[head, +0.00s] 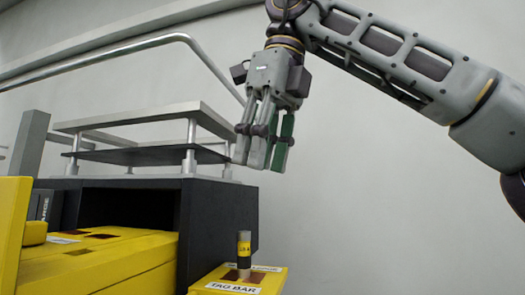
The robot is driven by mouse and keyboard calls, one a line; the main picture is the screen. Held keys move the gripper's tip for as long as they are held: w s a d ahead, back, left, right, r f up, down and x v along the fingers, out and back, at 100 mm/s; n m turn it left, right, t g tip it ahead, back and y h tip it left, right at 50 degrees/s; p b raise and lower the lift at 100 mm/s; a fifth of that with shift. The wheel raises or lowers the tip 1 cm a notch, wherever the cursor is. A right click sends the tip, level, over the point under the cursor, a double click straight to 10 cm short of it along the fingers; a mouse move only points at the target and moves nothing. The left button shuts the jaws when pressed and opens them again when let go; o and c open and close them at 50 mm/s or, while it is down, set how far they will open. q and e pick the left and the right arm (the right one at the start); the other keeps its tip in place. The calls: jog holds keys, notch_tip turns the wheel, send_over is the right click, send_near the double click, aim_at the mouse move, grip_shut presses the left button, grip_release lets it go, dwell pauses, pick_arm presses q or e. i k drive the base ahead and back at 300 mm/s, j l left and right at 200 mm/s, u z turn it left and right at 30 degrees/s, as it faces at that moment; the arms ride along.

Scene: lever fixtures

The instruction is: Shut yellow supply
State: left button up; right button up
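I cannot tell whether this is the yellow supply. A larger yellow body (120,262) extends from the opening of a dark box at the lower left. My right gripper (262,165) hangs fingers down above the banded handle, clear of it and touching nothing visible. Its grey and green fingers overlap in this view, so its opening is unclear. My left gripper is not in view.
The dark box (218,222) carries a grey plate (150,116) on posts. A metal rail (130,47) runs behind it along the wall. A yellow upright panel (10,225) stands at the left edge. Space right of the box looks free.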

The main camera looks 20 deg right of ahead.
aim_at(107, 260)
jog(key=k, duration=2)
